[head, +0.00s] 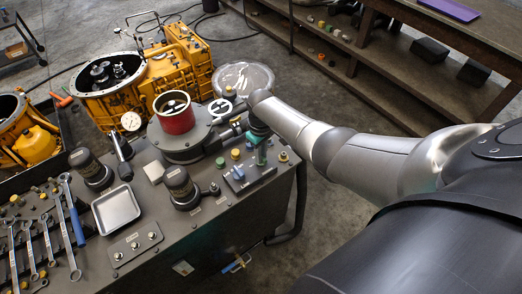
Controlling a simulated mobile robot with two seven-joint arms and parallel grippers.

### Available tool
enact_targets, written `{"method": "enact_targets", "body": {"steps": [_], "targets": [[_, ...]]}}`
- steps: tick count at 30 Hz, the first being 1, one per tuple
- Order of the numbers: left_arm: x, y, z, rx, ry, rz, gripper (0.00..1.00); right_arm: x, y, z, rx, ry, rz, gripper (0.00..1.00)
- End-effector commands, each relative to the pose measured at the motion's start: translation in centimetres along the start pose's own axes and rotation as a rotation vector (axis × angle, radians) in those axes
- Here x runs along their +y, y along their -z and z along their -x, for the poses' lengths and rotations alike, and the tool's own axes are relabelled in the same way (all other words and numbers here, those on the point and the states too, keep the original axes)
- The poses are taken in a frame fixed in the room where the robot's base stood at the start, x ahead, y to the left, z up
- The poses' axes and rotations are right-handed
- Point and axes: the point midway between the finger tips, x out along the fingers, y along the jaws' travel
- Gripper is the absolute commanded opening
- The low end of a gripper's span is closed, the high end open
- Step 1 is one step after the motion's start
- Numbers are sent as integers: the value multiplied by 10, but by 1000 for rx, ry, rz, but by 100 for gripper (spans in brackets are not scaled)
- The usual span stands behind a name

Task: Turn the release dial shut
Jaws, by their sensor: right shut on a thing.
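My right gripper (260,132) is the dark end of the arm that comes in from the right. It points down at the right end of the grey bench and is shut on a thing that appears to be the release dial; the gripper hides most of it. I cannot read which way the dial is turned. My left gripper is not in view.
The grey bench (215,222) carries a red-rimmed cylinder (174,112), black-capped posts, a metal tray (116,208) and several wrenches at left. Yellow transmission housings (110,88) stand behind. A shelf bench (335,60) is at back right. Bare floor lies right of the bench.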

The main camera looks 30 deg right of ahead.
Motion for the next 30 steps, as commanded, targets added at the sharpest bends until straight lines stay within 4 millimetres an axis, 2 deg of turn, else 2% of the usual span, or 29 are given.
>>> {"method": "enact_targets", "body": {"steps": [10, 28, 29, 30], "targets": [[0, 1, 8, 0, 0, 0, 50, 0, 0, 1, 0, 1, -163, 0], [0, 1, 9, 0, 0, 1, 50, 0, 1, 0, 2, 1, -201, 0], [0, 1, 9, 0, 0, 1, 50, 0, 1, 0, 2, 1, -201, 18], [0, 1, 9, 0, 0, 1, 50, 0, 1, 0, 2, 1, -200, 23]]}}
